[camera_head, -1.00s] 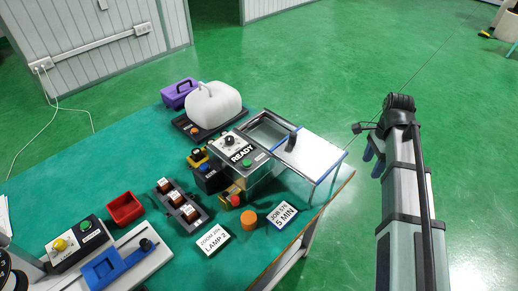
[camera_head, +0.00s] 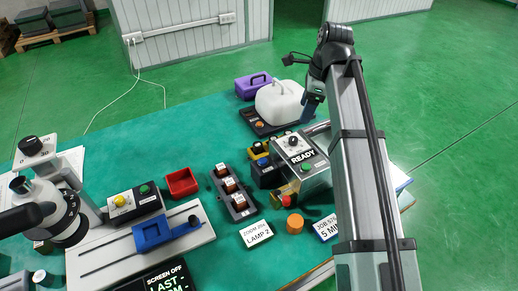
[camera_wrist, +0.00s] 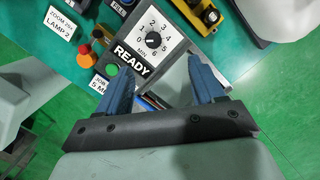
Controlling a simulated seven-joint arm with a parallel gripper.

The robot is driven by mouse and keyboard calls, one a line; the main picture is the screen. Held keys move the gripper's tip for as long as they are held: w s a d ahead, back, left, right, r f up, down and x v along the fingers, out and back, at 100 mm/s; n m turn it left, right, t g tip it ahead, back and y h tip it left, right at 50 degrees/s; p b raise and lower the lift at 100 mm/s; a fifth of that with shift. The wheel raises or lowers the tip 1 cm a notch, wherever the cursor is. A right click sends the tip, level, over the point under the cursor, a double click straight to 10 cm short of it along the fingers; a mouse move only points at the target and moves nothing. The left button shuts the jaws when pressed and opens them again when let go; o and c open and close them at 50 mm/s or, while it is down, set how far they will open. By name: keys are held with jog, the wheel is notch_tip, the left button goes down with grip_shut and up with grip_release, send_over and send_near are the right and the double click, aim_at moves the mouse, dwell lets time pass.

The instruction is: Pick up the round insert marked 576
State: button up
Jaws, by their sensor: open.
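In the head view a black rack (camera_head: 246,214) on the green table holds a row of round copper-brown inserts with white labels: a far one (camera_head: 221,169), a middle one (camera_head: 230,186) and a near one (camera_head: 239,202). The labels are too small to read, so I cannot tell which is marked 576. My gripper (camera_head: 309,108) is above the table, right of and beyond the rack. In the wrist view my gripper (camera_wrist: 159,70) has its two blue fingers apart with nothing between them, over the READY box (camera_wrist: 148,50). The rack does not show there.
A red tray (camera_head: 182,183) and a blue vise-like block (camera_head: 152,232) lie left of the rack. A LAMP 2 card (camera_head: 256,234) and an orange cylinder (camera_head: 295,223) are in front. A white canister (camera_head: 280,101) stands behind. My arm covers the table's right side.

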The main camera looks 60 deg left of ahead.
jog(key=s+a+f+m, duration=0.1)
jog(key=s+a, duration=0.4)
jog(key=a, duration=0.2)
jog(key=m+t+h, duration=0.1)
jog(key=m+h, duration=0.1)
jog(key=m, duration=0.2)
send_over(258, 145)
notch_tip(258, 145, down, 8)
notch_tip(258, 145, down, 8)
jog(key=shift+d+f, duration=0.15)
jog(key=shift+f, duration=0.05)
jog(key=shift+a+f, duration=0.2)
jog(key=shift+f, duration=2.5)
grip_shut()
